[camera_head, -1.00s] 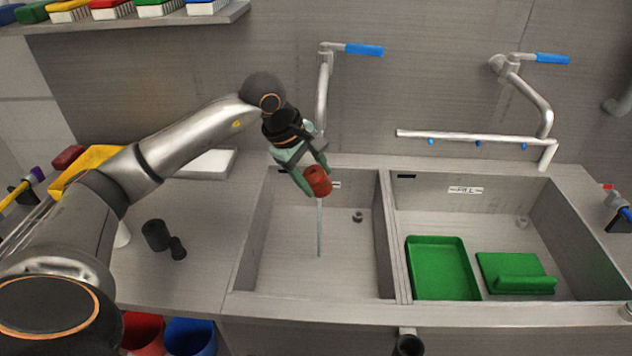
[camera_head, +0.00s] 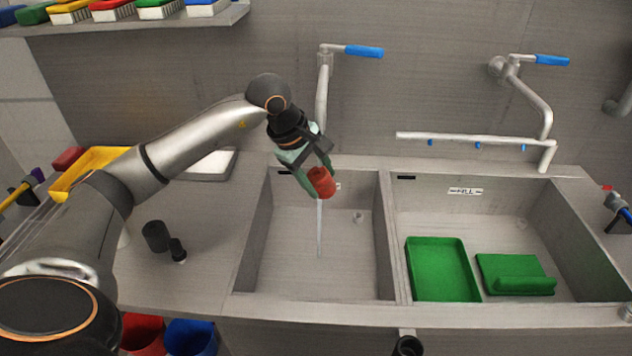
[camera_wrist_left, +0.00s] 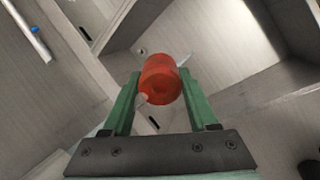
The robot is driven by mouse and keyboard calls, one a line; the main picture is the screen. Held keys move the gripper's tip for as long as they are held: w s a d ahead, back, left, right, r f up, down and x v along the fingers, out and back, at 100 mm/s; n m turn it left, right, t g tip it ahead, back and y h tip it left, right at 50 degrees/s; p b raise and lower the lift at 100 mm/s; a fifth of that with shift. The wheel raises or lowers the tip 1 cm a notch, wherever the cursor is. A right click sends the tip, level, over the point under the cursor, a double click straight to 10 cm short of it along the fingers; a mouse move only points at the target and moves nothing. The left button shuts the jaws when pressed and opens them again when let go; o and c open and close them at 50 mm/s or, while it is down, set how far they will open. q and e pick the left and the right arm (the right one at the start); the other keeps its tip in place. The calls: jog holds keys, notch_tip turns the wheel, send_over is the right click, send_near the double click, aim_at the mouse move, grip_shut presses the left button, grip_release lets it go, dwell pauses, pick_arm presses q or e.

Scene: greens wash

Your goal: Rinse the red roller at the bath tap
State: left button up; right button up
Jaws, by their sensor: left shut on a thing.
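My left gripper (camera_head: 311,172) is shut on the red roller (camera_head: 321,182) and holds it above the left basin (camera_head: 275,265). In the left wrist view the red roller (camera_wrist_left: 160,79) sits between the green fingers of my left gripper (camera_wrist_left: 160,95). The tap with a blue lever (camera_head: 364,51) stands on the wall behind the left basin, and its spout is partly behind the gripper. A thin pale stream of water (camera_head: 319,235) shows below the roller, reaching down toward the basin floor. My right gripper is not in view.
Black cylinders (camera_head: 155,236) stand on the left counter, near a yellow tray (camera_head: 75,182).

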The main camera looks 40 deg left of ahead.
pick_arm(q)
jog(key=shift+a, duration=0.1)
jog(key=shift+s+a, duration=0.35)
jog(key=shift+s, duration=0.05)
jog(key=shift+d, duration=0.1)
jog(key=shift+w+d, duration=0.35)
jog(key=shift+w, duration=0.1)
jog(key=shift+s+a, duration=0.1)
jog(key=shift+s+a+b, duration=0.35)
jog(key=shift+b, duration=0.05)
